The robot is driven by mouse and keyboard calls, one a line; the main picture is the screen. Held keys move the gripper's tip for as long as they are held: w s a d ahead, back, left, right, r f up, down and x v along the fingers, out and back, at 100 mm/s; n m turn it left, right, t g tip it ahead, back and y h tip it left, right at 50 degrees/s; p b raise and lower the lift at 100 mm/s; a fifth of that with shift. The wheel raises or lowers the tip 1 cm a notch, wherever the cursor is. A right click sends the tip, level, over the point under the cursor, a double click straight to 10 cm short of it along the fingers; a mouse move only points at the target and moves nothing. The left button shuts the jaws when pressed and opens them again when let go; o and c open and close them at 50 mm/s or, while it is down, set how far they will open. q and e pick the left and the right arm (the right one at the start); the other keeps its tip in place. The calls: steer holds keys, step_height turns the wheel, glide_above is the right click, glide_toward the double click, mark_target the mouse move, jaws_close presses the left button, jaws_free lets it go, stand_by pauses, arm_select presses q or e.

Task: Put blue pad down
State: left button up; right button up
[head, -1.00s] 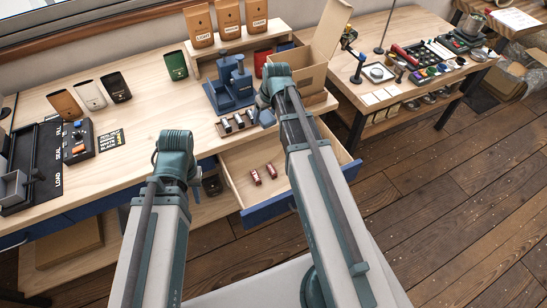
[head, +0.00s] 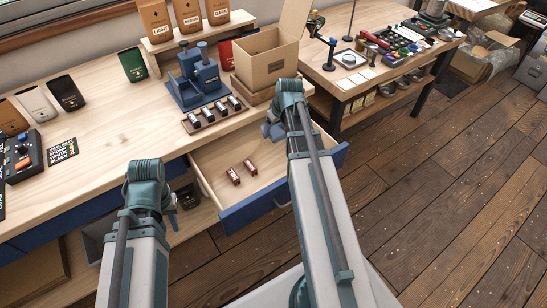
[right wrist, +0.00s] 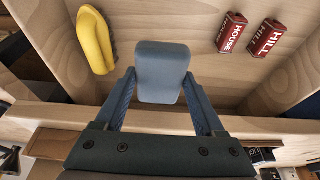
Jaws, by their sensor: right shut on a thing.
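My right gripper (right wrist: 162,95) is shut on the blue pad (right wrist: 162,72), a rounded grey-blue block between its two fingers. In the head view my right gripper (head: 273,130) is over the right rear part of the open drawer (head: 283,193), largely hidden by its own arm. Two red blocks, marked HOUSE (right wrist: 231,33) and HILL (right wrist: 267,38), lie in the drawer, right of the pad in the wrist view. A yellow object (right wrist: 97,40) lies left of the pad. My left gripper (head: 170,203) is low before the bench, its fingers unclear.
A rack of several dark-handled stamps (head: 212,113) sits on the bench edge behind the drawer. A blue press (head: 195,80) and an open cardboard box (head: 265,60) stand behind. The drawer's middle floor has bare room around the red blocks.

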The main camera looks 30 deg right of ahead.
mark_target(273, 152)
steer(key=shift+f+b, duration=5)
steer(key=shift+f, duration=0.25)
steer(key=o, duration=0.8)
steer(key=shift+s+r, duration=0.1)
steer(key=o, duration=0.4)
steer(key=shift+c, duration=0.2)
steer(key=shift+s, duration=0.1)
steer(key=shift+a, duration=0.1)
